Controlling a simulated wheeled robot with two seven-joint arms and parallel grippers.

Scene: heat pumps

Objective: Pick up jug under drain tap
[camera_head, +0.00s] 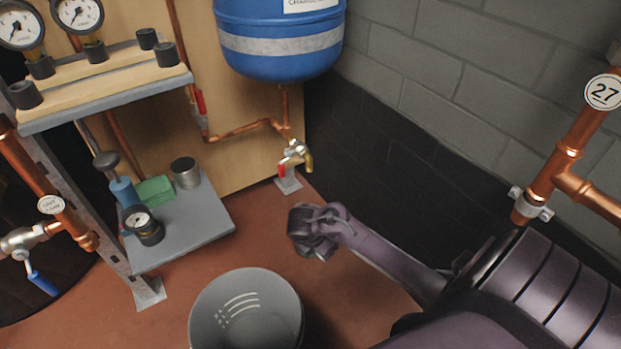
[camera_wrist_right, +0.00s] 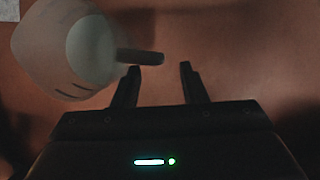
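In the right wrist view, a pale translucent jug (camera_wrist_right: 62,52) with dark marks on its side is at the upper left. Its handle (camera_wrist_right: 140,57) points right, just ahead of my right gripper (camera_wrist_right: 160,75). The fingers are apart with nothing between them. The handle's end overlaps the gap in the picture, and I cannot tell its distance. In the head view, my right gripper (camera_head: 312,232) is low over the floor, below and right of the drain tap (camera_head: 294,157). The jug does not show there and may be hidden behind the gripper. My left gripper is out of view.
A blue tank (camera_head: 280,50) hangs above the tap. A grey bucket (camera_head: 215,325) stands in front on the red floor (camera_head: 175,298). A grey shelf (camera_head: 195,228) with a can and gauge is at left. A dark wall (camera_head: 385,160) and copper pipes (camera_head: 565,160) bound the right.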

